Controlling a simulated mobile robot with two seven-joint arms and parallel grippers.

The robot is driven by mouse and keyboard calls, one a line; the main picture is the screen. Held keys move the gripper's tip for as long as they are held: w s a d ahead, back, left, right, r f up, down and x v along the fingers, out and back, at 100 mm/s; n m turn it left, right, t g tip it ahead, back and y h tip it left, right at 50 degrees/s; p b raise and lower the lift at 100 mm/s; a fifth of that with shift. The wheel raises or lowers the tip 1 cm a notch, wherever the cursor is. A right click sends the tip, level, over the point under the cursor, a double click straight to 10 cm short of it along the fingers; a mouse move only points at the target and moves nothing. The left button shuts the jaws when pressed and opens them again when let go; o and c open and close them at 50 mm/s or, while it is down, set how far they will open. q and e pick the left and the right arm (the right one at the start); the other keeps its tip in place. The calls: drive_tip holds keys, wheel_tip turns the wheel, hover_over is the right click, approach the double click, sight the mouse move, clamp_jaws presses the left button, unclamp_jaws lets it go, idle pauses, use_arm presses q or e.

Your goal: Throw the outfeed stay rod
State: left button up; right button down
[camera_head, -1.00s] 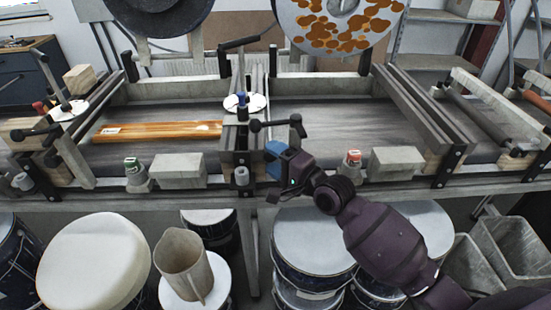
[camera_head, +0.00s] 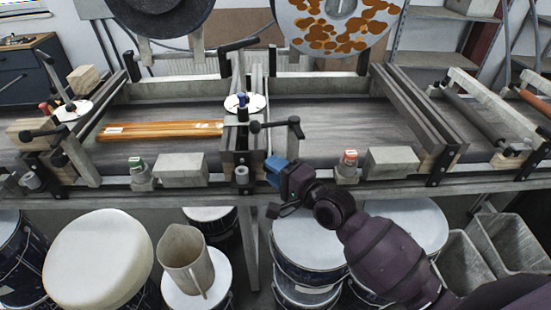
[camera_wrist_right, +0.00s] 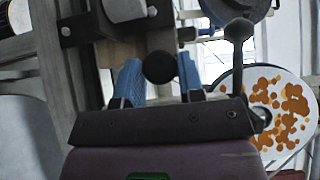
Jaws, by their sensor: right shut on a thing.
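My right gripper (camera_head: 272,172) reaches in from the lower right to the front of the middle post (camera_head: 241,140) of the conveyor. In the right wrist view its blue fingers (camera_wrist_right: 160,80) stand on either side of a dark round knob (camera_wrist_right: 160,67), and it is shut on that knob. In the head view the knob is hidden by the fingers. A black bent lever with a ball end (camera_head: 275,125) stands just above the gripper, clear of the fingers. I cannot tell for sure which part is the outfeed stay rod. My left gripper is out of view.
An orange-brown striped board (camera_head: 165,130) lies on the belt (camera_head: 330,130) left of the post. Drums (camera_head: 100,255) and a jug (camera_head: 187,258) stand below.

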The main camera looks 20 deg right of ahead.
drive_tip(key=shift+s+a+f, duration=0.1)
drive_tip(key=shift+f, duration=0.05)
drive_tip(key=c, duration=0.8)
unclamp_jaws()
drive_tip(key=shift+s, duration=0.15)
drive_tip(key=shift+o, duration=0.2)
drive_tip(key=v, duration=1)
drive_tip(key=shift+s+d+b, duration=0.2)
drive_tip(key=shift+s+b, duration=0.1)
